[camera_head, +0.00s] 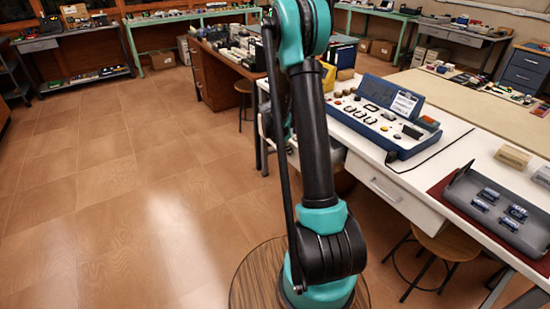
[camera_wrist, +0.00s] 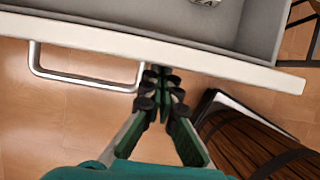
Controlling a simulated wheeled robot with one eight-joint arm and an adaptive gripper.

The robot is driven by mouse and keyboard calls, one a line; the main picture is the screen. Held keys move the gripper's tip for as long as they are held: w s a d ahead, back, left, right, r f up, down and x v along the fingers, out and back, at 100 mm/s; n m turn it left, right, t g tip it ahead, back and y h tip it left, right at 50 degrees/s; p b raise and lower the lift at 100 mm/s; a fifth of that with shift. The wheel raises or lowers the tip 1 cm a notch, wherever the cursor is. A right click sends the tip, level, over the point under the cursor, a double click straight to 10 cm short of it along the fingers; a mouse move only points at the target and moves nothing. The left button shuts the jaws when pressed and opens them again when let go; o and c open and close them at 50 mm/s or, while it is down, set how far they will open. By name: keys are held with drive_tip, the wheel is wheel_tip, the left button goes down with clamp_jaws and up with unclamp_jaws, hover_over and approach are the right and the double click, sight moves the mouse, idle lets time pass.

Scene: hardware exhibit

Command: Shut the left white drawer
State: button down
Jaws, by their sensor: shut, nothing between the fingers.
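In the wrist view an open white drawer (camera_wrist: 225,64) shows its front panel, grey inside and part of a small item at the top edge. Its metal bar handle (camera_wrist: 85,82) is on the left half of the front. My gripper (camera_wrist: 163,76) is shut and empty, its fingertips at the drawer front beside the handle's right end. I cannot tell whether they touch it. In the head view my arm covers most of the left drawer and the gripper; a white part (camera_head: 335,151) shows just right of the arm. Another white drawer (camera_head: 385,188) further right looks shut.
The white worktable (camera_head: 455,150) holds a blue instrument case (camera_head: 385,118) and a grey tray (camera_head: 500,208) with small blue items. A wooden stool (camera_head: 450,242) stands below the table. The tiled floor (camera_head: 130,200) on the left is clear.

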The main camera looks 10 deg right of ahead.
drive_tip(key=w+d, duration=0.2)
drive_tip(key=d, duration=0.4)
drive_tip(key=w+d, duration=0.2)
drive_tip(key=d, duration=0.4)
drive_tip(key=w+d, duration=0.2)
drive_tip(key=d, duration=0.4)
drive_tip(key=shift+d, duration=0.2)
